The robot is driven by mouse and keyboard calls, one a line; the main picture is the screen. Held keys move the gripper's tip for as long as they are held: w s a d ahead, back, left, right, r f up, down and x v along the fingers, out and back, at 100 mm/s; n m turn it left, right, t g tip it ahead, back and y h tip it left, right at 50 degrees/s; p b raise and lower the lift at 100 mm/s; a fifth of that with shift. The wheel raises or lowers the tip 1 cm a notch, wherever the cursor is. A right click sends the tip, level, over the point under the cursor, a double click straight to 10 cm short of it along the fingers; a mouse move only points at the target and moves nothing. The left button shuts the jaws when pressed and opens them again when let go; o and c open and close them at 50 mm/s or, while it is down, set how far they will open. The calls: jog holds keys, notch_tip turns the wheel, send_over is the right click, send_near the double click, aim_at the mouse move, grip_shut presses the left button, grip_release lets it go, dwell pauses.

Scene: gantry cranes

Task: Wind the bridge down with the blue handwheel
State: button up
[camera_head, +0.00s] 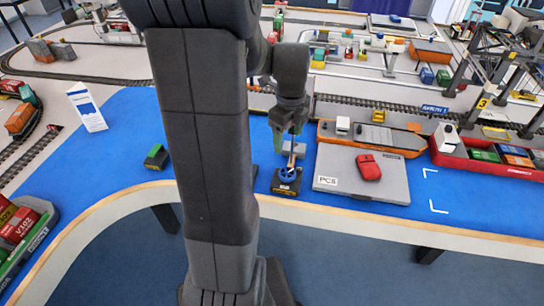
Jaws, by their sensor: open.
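The blue handwheel (287,175) sits on a small black base (286,188) with a yellow label, near the front edge of the blue tabletop. My gripper (288,135) points down just above and behind the wheel. Its jaws are open and I see nothing held between them. I cannot tell whether the fingertips touch the wheel. A light upright piece stands right behind the wheel, partly covered by my gripper. I cannot clearly pick out the bridge; my arm hides part of the track behind.
An orange ship (400,139) and a red ship (490,162) lie beyond.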

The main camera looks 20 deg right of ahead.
aim_at(286, 172)
jog(key=f, duration=1.3)
jog(key=shift+w+f, duration=0.2)
jog(key=shift+f, duration=0.2)
jog(key=shift+c, duration=0.2)
jog(key=c, duration=0.9)
